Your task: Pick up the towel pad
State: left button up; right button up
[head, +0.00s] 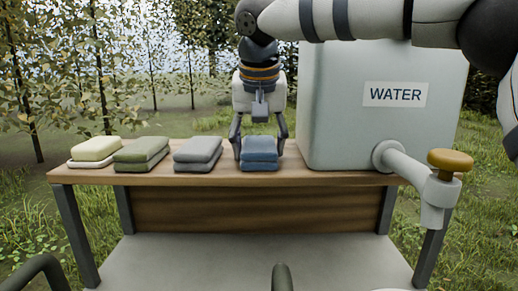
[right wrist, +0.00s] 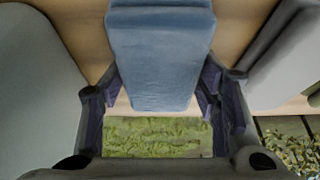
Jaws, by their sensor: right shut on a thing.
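A blue folded towel pad (head: 260,151) lies at the back of the wooden table, just left of the water tank. My right gripper (head: 260,156) comes down from above with one finger on each side of it, and is shut on it. The right wrist view shows the blue pad (right wrist: 158,58) between the two dark fingers. The pad looks level and at table height; I cannot tell whether it touches the top. A grey folded pad (head: 198,152) and a green one (head: 142,153) lie to its left. My left gripper is not in view.
A pale soap block (head: 96,148) sits on a white dish at the table's left end. A large tank marked WATER (head: 340,125) with a white tap and brass knob (head: 450,159) stands close on the right. A grey lower shelf (head: 240,262) is below.

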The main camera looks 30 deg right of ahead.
notch_tip(320, 180, up, 3)
jog(key=shift+w+f, duration=0.1)
jog(key=s+r, duration=0.1)
jog(key=s+a+r, duration=0.1)
jog(key=r, duration=0.1)
jog(key=s+r, duration=0.1)
jog(key=r, duration=0.1)
jog(key=shift+s+a, duration=0.3)
jog(key=s+a+r, duration=0.4)
jog(key=s+r, duration=0.1)
jog(key=s, duration=0.4)
jog(key=shift+s, duration=0.25)
